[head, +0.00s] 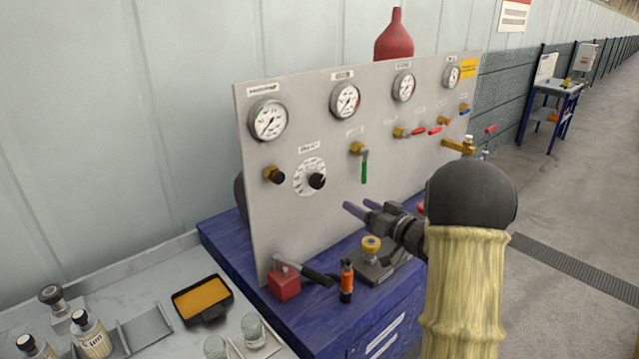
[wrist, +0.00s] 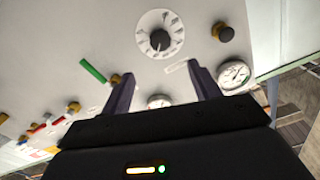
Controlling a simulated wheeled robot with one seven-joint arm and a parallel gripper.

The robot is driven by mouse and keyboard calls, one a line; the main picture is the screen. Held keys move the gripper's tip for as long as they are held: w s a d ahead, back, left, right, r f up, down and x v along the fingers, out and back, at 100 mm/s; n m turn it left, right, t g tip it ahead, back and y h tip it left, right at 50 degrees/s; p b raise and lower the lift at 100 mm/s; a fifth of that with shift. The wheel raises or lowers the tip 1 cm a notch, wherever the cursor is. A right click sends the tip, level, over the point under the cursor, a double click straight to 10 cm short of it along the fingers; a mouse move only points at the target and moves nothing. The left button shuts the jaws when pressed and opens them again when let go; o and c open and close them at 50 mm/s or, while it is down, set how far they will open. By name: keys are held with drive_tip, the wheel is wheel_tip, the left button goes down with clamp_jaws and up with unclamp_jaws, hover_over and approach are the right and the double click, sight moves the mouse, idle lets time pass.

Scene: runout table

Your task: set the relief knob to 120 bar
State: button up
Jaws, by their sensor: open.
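The relief knob (head: 317,181) is a black knob on a round white dial (head: 304,172) at the lower left of the grey upright panel (head: 270,215). In the wrist view the knob (wrist: 159,40) sits at the top centre, upside down; its scale figures are too small to read. My gripper (head: 360,207) is open and empty in the head view, to the right of the knob and lower. In the wrist view its two fingers (wrist: 165,80) point up toward the dial, apart from it. Nothing is between the fingers except the panel behind.
Round gauges (head: 269,119) line the panel's top. A green-handled valve (head: 364,168) hangs right of the dial, and a black-capped brass fitting (head: 274,175) is left of it.

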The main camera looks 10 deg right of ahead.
sight(320, 184)
drive_tip(key=p+x, duration=0.4)
drive_tip(key=x, duration=1.2)
drive_tip(key=c, duration=1)
